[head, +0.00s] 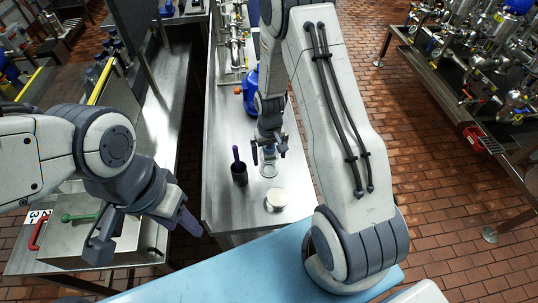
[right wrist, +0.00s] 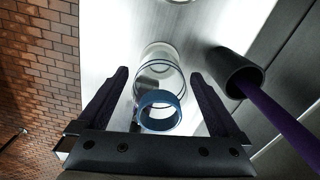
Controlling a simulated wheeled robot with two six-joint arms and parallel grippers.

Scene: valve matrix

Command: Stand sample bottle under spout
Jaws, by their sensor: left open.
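The sample bottle (head: 269,170) is clear glass with a blue ring at its mouth and stands on the steel bench. In the right wrist view the bottle (right wrist: 159,83) lies between the two dark fingers of my right gripper (right wrist: 159,75). Gaps show on both sides, so the gripper looks open around it, not clamped. In the head view my right gripper (head: 269,152) is over the bottle and partly hides it. My left gripper (head: 145,228) is open and empty at the left, off the bench. I cannot make out which fitting is the spout.
A dark cup (head: 239,174) with a purple-handled tool stands left of the bottle. A cream round lid or jar (head: 276,200) sits nearer me. A blue container (head: 250,92) and steel pipework (head: 237,40) stand farther back. Bare bench (head: 222,130) lies left of the arm.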

